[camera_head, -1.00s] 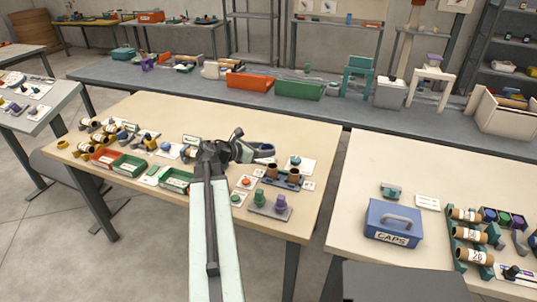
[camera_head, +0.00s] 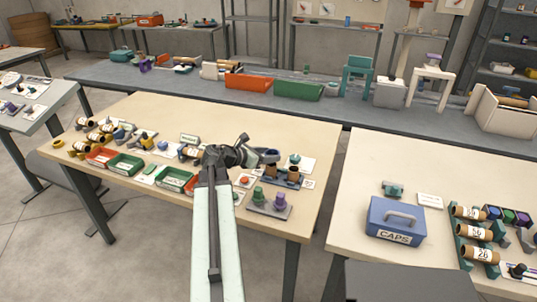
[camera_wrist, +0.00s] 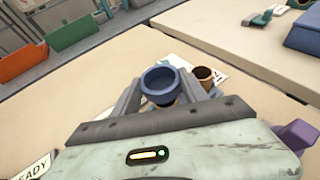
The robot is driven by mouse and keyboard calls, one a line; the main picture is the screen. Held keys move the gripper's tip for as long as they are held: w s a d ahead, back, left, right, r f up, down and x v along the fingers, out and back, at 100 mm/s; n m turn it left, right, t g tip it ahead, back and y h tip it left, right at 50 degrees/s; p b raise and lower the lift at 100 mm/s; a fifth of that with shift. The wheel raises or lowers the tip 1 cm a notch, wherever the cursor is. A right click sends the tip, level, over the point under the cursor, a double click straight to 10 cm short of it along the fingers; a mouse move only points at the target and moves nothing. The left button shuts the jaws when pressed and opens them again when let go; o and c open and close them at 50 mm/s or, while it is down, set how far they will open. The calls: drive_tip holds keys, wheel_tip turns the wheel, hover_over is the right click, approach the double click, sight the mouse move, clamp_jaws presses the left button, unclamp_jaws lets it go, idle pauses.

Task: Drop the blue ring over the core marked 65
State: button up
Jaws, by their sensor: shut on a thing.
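My gripper (camera_wrist: 162,98) is shut on the blue ring (camera_wrist: 162,82), which sits between the two fingers with its opening facing up. In the head view the blue ring (camera_head: 271,155) shows at the end of my arm, over or just in front of two upright brown cores. The right core (camera_wrist: 205,74) stands beside the ring in the wrist view, its top open. The left core (camera_head: 271,171) is partly covered by the ring and gripper in the head view. I cannot read a 65 on either core, nor tell whether the ring touches one.
A stand with green and purple pieces (camera_head: 268,200) is close in front of the cores. Red and green trays (camera_head: 126,165) and lying cores are to the left. The right table holds a blue CAPS box (camera_head: 394,222) and labelled cores (camera_head: 480,254).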

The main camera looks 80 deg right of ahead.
sight(275, 164)
drive_tip(key=shift+f+b, duration=1.45)
drive_tip(key=shift+f, duration=0.2)
drive_tip(key=shift+a+f, duration=0.1)
drive_tip(key=shift+f, duration=0.1)
drive_tip(key=shift+c, duration=0.7)
drive_tip(key=shift+f+b, duration=0.7)
drive_tip(key=shift+b, duration=0.25)
clamp_jaws()
drive_tip(key=o, duration=1.6)
unclamp_jaws()
drive_tip(key=shift+f, duration=0.1)
